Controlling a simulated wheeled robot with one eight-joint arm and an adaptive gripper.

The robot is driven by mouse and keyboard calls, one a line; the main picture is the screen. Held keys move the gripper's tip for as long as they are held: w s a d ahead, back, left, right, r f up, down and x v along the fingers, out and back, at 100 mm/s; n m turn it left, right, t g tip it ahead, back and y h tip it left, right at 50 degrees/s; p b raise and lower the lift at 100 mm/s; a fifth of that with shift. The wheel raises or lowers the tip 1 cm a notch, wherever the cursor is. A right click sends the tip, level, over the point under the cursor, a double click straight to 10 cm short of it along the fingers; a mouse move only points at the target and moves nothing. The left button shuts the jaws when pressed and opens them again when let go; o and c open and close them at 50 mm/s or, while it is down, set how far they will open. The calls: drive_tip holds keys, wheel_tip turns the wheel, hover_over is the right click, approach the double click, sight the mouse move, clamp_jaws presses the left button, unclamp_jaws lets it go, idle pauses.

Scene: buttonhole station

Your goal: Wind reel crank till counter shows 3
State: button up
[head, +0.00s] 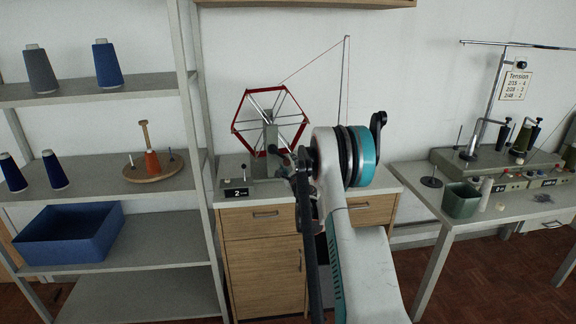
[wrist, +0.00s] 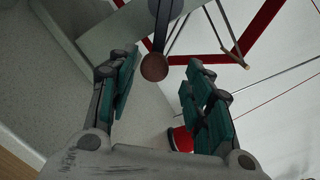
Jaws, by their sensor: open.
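The reel (head: 270,120) is a red hexagonal frame with pale spokes, standing on the wooden cabinet. Part of its red frame also shows in the wrist view (wrist: 262,22). The counter (head: 238,193) is a small black box at the cabinet's front left and reads 2. In the wrist view the crank (wrist: 160,25) is a dark arm ending in a brown round knob (wrist: 154,67). My gripper (wrist: 156,88) is open, and the knob shows between and just beyond its two teal-padded fingers. I cannot tell whether either finger touches it. In the head view my arm hides the crank.
Shelves at the left hold blue and grey cones (head: 108,64) and a blue bin (head: 70,234). A table (head: 440,206) at the right carries machines and a green pot (head: 461,200). A thread runs from the reel to a thin upright post (head: 347,80).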

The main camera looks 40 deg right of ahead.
drive_tip(key=shift+x, duration=1.4)
